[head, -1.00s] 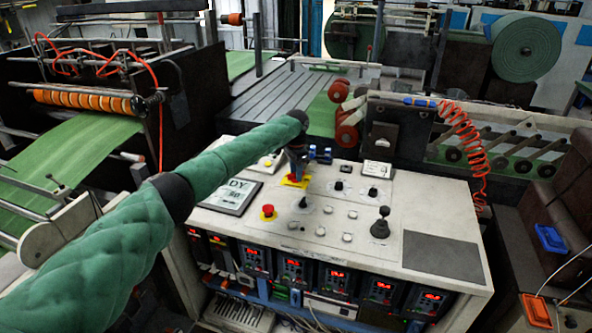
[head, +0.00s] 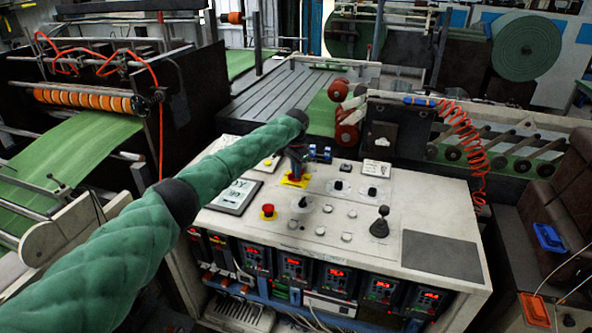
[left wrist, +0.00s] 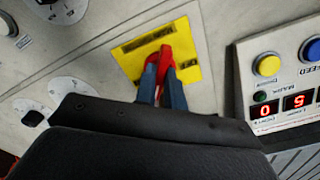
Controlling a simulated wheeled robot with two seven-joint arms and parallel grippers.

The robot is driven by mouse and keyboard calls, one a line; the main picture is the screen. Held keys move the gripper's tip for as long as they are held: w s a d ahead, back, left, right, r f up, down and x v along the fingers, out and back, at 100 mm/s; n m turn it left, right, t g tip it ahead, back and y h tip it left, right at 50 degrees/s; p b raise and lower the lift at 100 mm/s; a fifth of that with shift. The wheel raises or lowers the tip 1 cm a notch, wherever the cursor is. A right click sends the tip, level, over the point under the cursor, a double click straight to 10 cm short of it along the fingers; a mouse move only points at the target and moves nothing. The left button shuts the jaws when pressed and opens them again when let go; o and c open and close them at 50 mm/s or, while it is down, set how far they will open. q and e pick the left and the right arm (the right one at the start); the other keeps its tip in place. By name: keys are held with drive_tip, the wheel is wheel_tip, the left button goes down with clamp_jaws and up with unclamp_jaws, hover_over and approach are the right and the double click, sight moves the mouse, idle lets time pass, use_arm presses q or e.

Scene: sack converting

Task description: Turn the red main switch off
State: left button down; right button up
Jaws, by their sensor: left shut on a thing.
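The red main switch (left wrist: 165,57) sits on a yellow plate (left wrist: 132,67) on the white panel top in the left wrist view. In the head view its yellow plate (head: 288,183) shows just below my left gripper (head: 296,172). My left gripper's blue-grey fingers (left wrist: 160,86) are shut on the red switch handle, one on each side. The handle lies along the line of the fingers, slightly slanted across the plate. The gripper hides part of the switch in the head view. My right gripper is not in view.
A red push button (head: 268,209) on a yellow base, several knobs and a black joystick (head: 380,226) stand on the panel top. A framed display (head: 236,195) lies left of the gripper. A dark mat (head: 441,254) covers the panel's right end.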

use_arm(q)
drive_tip(key=shift+r+n, duration=0.15)
drive_tip(key=shift+n, duration=0.25)
drive_tip(key=shift+d+n+p, duration=0.1)
drive_tip(key=shift+n+p, duration=0.25)
drive_tip(key=shift+n, duration=0.15)
drive_tip(key=n+p, duration=0.1)
drive_tip(key=n, duration=0.1)
drive_tip(key=shift+n, duration=0.3)
drive_tip(key=n+p, duration=0.4)
drive_tip(key=n, duration=0.5)
drive_tip(key=shift+w+n+p, duration=0.1)
drive_tip(key=shift+n+p, duration=0.75)
drive_tip(key=shift+n, duration=0.65)
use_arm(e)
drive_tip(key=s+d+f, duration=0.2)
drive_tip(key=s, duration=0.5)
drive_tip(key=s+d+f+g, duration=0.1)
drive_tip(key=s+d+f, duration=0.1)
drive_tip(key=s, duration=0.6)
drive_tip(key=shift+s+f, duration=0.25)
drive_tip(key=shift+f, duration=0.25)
use_arm(q)
drive_tip(key=c, duration=1.5)
unclamp_jaws()
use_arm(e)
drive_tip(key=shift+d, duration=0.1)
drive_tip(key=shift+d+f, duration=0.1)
